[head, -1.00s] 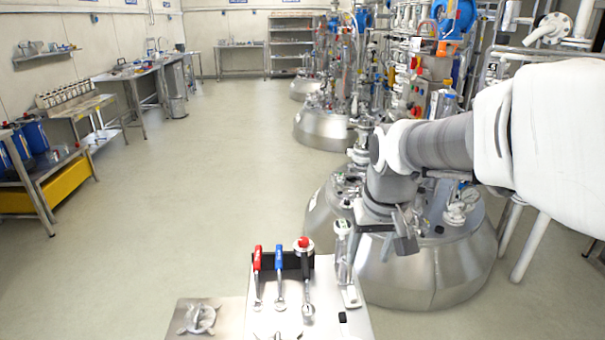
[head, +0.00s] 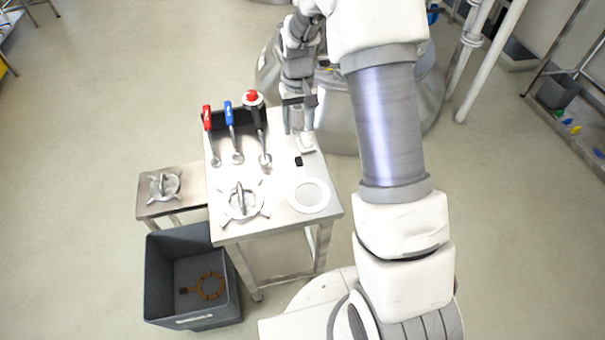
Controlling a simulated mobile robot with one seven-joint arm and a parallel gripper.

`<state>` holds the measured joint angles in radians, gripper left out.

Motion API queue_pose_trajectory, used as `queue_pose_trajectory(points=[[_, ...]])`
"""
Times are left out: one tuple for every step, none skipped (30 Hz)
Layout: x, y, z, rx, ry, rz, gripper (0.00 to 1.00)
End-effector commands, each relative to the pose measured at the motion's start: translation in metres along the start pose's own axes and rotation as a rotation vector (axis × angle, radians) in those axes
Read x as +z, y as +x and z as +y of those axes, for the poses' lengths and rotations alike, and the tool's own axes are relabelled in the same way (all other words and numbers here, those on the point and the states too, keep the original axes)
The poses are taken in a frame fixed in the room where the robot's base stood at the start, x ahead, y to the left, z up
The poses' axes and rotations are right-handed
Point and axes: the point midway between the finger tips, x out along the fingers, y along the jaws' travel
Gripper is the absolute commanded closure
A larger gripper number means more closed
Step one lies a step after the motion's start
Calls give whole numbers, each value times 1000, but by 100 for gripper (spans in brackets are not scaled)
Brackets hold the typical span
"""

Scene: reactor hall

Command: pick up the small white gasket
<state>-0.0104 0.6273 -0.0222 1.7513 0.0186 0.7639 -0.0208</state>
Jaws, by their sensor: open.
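A white ring, the gasket (head: 294,197), lies flat at the right front corner of the steel table (head: 270,226). It is fully in view and nothing covers it. My gripper (head: 299,101) is open above the back right part of this table, behind the ring and apart from it. Its fingertips are small and partly lost against the things behind them.
Red-handled (head: 208,120) and blue-handled (head: 230,114) tools and a red-topped tool (head: 253,98) stand at the table's back. A metal clamp (head: 242,200) lies left of the ring. A grey bin (head: 180,312) holds a brown gasket (head: 211,286). A steel vessel (head: 345,125) stands behind.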

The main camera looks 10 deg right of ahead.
Motion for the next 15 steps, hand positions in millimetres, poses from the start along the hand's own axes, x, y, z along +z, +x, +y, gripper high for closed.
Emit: queue_pose_trajectory(points=[[1, 14, 0, 0, 0, -4, 39], [1, 21, 0, 0, 0, -5, 39], [1, 30, 0, 0, 0, -4, 39], [1, 36, 0, 0, 0, -4, 39], [1, 42, 0, 0, 0, -4, 39], [1, 50, 0, 0, 0, -3, 39], [1, 55, 0, 0, 0, -3, 39], [1, 60, 0, 0, 0, -3, 39], [1, 65, 0, 0, 0, -2, 39], [1, 68, 0, 0, 0, -2, 39], [0, 71, 0, 0, 0, -1, 39], [0, 74, 0, 0, 0, 0, 39], [0, 76, 0, 0, 0, 0, 39], [0, 77, 0, 0, 0, 1, 39], [0, 78, 0, 0, 0, 0, 39]])
